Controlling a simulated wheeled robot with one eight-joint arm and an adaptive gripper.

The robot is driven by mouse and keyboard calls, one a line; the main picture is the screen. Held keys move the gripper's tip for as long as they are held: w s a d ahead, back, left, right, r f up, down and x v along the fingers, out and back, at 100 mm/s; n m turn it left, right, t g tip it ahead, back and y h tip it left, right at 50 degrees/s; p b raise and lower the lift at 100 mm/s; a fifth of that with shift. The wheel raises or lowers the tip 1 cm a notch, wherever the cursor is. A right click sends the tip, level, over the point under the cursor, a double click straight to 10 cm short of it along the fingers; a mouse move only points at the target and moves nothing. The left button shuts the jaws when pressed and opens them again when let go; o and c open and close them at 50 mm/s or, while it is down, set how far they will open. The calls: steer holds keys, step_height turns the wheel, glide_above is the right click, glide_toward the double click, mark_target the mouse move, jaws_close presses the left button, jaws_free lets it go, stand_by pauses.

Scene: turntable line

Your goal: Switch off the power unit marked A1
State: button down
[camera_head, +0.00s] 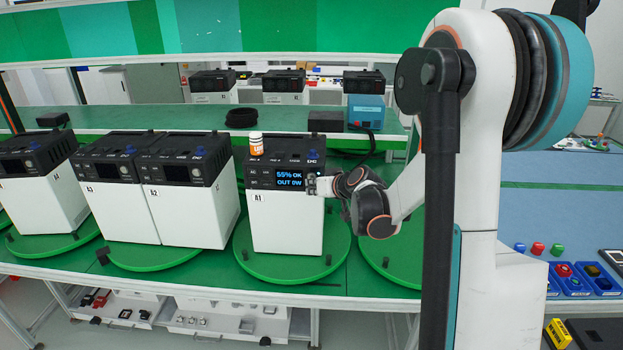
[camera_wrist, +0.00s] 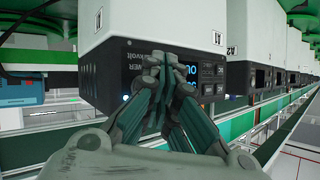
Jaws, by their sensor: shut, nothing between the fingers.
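The power unit marked A1 (camera_head: 287,222) is a white box with a black top panel, standing on a round green turntable (camera_head: 300,293). Its lit display (camera_head: 290,182) reads 55% OK, OUT 0W. My gripper (camera_head: 314,186) is at the right end of this panel, just right of the display. In the wrist view the unit (camera_wrist: 130,22) appears upside down. My gripper (camera_wrist: 163,62) is shut and empty there, its fingertips in front of the panel and partly covering the display. I cannot tell whether they touch. A small light (camera_wrist: 126,97) glows on the panel.
Similar units, including one marked A2 (camera_wrist: 240,50), stand in a row to the left in the head view. A blue box (camera_head: 366,112) and black coil (camera_head: 241,117) sit behind. Coloured buttons (camera_head: 565,270) are at right.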

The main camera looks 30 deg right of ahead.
steer(key=shift+w+d, duration=0.2)
steer(key=shift+w+d, duration=0.15)
steer(key=shift+w, duration=0.15)
stand_by(0.8)
steer(key=shift+s, duration=0.1)
steer(key=shift+s+a, duration=0.45)
steer(key=shift+s, duration=0.1)
steer(key=s+a, duration=0.1)
steer(key=s, duration=0.1)
steer(key=s+a, duration=0.1)
steer(key=s, duration=0.1)
steer(key=shift+a+b, duration=0.35)
steer(key=shift+b, duration=0.05)
stand_by(0.3)
stand_by(0.6)
